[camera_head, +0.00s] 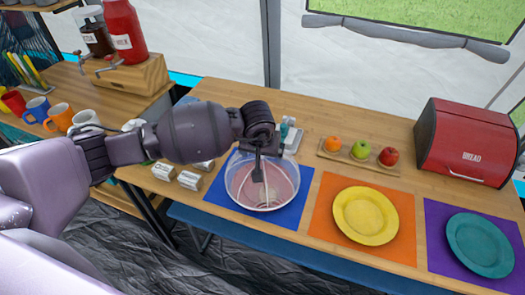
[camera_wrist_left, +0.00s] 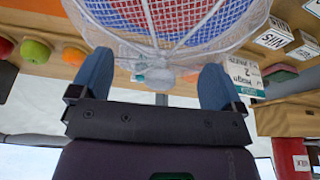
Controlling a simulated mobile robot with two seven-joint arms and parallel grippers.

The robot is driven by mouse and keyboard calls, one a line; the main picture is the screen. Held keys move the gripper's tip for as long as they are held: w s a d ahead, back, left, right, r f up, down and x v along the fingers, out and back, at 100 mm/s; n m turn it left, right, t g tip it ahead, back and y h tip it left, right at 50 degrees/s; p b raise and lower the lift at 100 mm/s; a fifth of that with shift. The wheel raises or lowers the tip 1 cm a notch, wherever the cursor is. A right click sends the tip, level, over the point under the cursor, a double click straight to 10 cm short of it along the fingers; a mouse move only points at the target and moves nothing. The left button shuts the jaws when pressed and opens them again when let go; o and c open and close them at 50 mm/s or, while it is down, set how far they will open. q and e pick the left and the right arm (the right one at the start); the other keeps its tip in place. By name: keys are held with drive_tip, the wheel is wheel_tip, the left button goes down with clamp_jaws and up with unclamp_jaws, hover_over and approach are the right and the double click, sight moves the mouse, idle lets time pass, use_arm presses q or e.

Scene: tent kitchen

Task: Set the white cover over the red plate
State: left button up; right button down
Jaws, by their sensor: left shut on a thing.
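The white cover (camera_head: 290,198) is a see-through mesh dome with a white rim. It is over the red plate (camera_head: 272,186), which shows pinkish through the mesh on a blue mat. In the head view I cannot tell whether its rim touches the mat. My left gripper (camera_head: 259,176) is at the top of the cover, pointing down, and shut on it. In the left wrist view, the cover (camera_wrist_left: 168,22) fills the top, and its knob lies between the two blue fingers of the left gripper (camera_wrist_left: 157,82). My right gripper is not in view.
A yellow plate (camera_head: 366,215) on an orange mat and a teal plate (camera_head: 480,245) on a purple mat stand to the right. Behind are a fruit tray (camera_head: 340,156) and a red bread box (camera_head: 465,142). Small white boxes (camera_head: 190,180) lie left of the blue mat (camera_head: 218,192).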

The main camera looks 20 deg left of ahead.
sight(262, 158)
use_arm(q)
drive_tip(key=shift+f, duration=0.4)
drive_tip(key=shift+f+b, duration=0.55)
drive_tip(key=shift+b, duration=0.05)
drive_tip(key=shift+f, duration=0.1)
drive_tip(key=shift+f+b, duration=0.3)
drive_tip(key=shift+f, duration=0.1)
drive_tip(key=shift+f, duration=0.1)
idle(0.5)
